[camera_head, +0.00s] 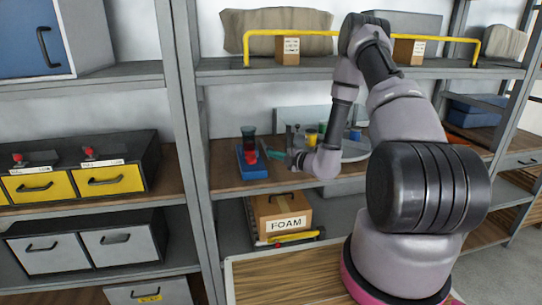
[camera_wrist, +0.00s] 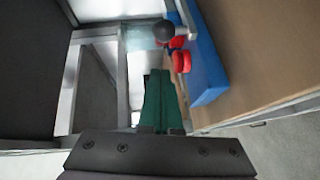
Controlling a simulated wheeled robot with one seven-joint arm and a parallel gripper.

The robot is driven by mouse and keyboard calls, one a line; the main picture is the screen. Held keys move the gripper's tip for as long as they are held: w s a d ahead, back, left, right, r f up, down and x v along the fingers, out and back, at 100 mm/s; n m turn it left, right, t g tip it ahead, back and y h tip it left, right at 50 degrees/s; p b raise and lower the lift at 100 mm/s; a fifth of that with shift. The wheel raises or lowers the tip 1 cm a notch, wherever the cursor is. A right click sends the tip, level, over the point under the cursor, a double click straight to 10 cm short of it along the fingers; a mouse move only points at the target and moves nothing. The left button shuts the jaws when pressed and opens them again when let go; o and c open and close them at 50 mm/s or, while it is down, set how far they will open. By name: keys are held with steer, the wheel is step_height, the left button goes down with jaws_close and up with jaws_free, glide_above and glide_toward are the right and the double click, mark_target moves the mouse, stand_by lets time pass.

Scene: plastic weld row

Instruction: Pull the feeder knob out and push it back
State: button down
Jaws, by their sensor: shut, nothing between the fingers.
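The feeder (camera_head: 251,168) stands on the middle shelf in the head view, a blue base with red parts and a dark upright piece. In the wrist view its blue side (camera_wrist: 207,62) is at the upper right. A dark ball-shaped knob (camera_wrist: 164,31) and red round parts (camera_wrist: 181,61) sit beside it. My gripper (camera_wrist: 159,74) has green fingers, shut together and empty, pointing towards the red parts. The fingertips appear just short of the knob; I cannot tell whether they touch a red part. In the head view my gripper (camera_head: 272,154) is right of the feeder.
A cardboard box marked FOAM (camera_head: 283,215) is on the shelf below. Small coloured containers (camera_head: 312,137) stand behind my wrist. A yellow rail (camera_head: 345,33) runs along the upper shelf. Yellow drawers (camera_head: 105,181) are at the left. A shelf post (camera_head: 190,120) stands left of the feeder.

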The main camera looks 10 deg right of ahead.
steer(key=v, duration=1)
steer(key=s+a+r+n+g+y, duration=0.2)
steer(key=s+a+r+n+g, duration=0.4)
steer(key=r+n, duration=0.55)
steer(key=s+a+r+n+g+y, duration=0.1)
steer(key=s+a+r+n+g, duration=0.5)
steer(key=r+n, duration=0.55)
steer(key=s+d+r+n+t+h, duration=0.3)
steer(key=s+d+r+n+h, duration=0.2)
steer(key=n, duration=0.5)
steer(key=s+d+r+n+t+h, duration=0.2)
steer(key=s+d+r+n+h, duration=0.3)
steer(key=s+r+n, duration=0.2)
steer(key=s+n, duration=0.2)
steer(key=n, duration=0.2)
steer(key=shift+d+n+t, duration=0.2)
steer(key=shift+n+t, duration=0.1)
steer(key=shift+t, duration=0.1)
